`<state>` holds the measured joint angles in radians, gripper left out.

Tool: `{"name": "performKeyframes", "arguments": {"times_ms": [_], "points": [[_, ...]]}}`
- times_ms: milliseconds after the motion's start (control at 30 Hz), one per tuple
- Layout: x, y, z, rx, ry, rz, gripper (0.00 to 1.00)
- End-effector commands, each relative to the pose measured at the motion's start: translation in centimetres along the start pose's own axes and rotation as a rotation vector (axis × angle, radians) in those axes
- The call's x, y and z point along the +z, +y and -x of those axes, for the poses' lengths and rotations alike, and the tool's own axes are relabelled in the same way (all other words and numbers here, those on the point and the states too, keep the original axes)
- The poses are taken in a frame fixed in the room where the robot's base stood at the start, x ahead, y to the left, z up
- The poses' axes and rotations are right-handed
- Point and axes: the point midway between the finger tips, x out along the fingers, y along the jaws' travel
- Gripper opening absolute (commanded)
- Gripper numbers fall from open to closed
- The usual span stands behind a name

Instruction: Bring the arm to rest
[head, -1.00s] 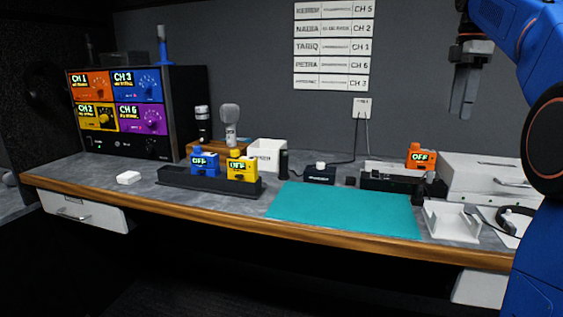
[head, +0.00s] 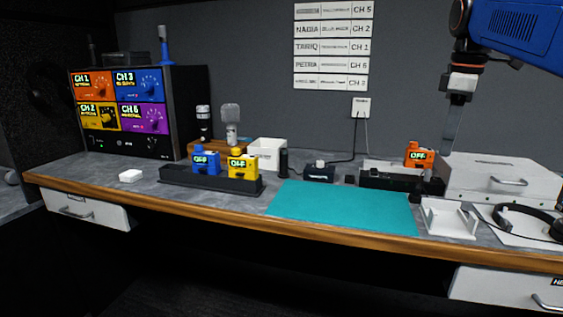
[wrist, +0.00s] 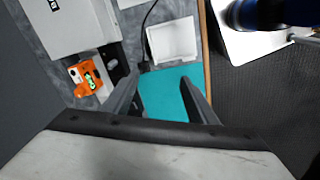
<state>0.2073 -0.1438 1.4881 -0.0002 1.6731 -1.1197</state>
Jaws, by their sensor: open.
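My blue arm comes in from the top right of the head view. My gripper (head: 450,125) hangs from it, pointing down above the right part of the counter, in front of the grey wall. In the wrist view my gripper (wrist: 165,95) has its two fingers apart, with the teal mat (wrist: 165,97) seen between and beyond them. Nothing is between the fingers. In the head view the gripper is over the area near the white case and the orange pack.
The counter holds a teal mat (head: 345,207), a white case (head: 500,178), an orange pack (head: 419,155), a white stand (head: 448,219) and headphones (head: 525,220). Blue (head: 206,162) and yellow (head: 242,167) packs stand in a black rack (head: 190,178). The mat is clear.

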Motion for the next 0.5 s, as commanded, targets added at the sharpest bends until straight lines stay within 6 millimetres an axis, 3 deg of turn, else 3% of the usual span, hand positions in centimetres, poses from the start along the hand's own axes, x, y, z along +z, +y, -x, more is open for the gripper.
{"name": "performKeyframes", "arguments": {"times_ms": [33,500], "points": [[0.2,-1.7,-0.9,0.011,0.007,-0.038,0.53],[3.0,-14.7,-12.3,0.098,0.119,-0.469,0.53]]}}
